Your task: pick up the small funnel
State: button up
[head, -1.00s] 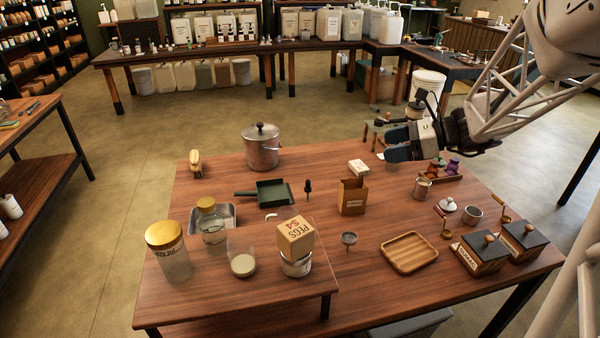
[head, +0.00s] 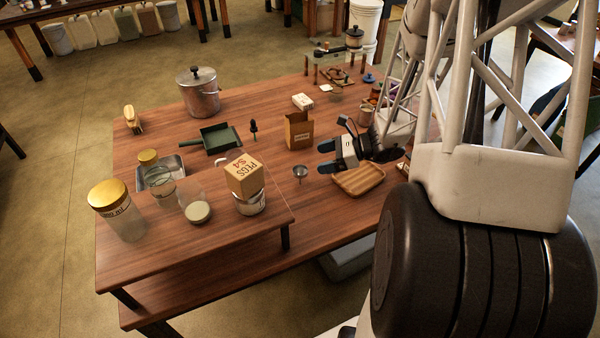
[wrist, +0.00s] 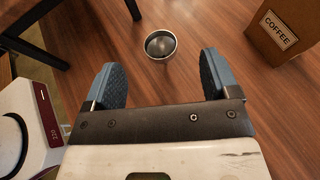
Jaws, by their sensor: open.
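The small funnel (head: 300,171) is a little grey metal cone on the wooden table, left of the wooden tray and in front of the coffee box. In the wrist view the funnel (wrist: 161,45) shows its round rim and dark inside, just beyond the fingertips and roughly midway between them. My gripper (head: 325,157) is open and empty, with blue finger pads, a little to the right of the funnel and apart from it. The open fingers also show in the wrist view (wrist: 161,75). The funnel's lower part is hidden from the wrist camera.
The coffee box (head: 298,131) stands behind the funnel. The ribbed wooden tray (head: 358,181) lies to the right, partly under my gripper. A raised shelf (head: 262,222) with jars and a PEGS box (head: 244,177) is at the left.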

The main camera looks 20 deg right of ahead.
aim_at(300, 170)
jog(key=shift+f, duration=1.4)
jog(key=shift+a, duration=0.1)
jog(key=shift+x, duration=1.25)
jog(key=shift+x, duration=2.6)
jog(key=shift+s+r, duration=0.1)
jog(key=shift+r, duration=0.05)
jog(key=shift+c, duration=0.5)
jog(key=c, duration=0.9)
jog(key=shift+r, duration=0.2)
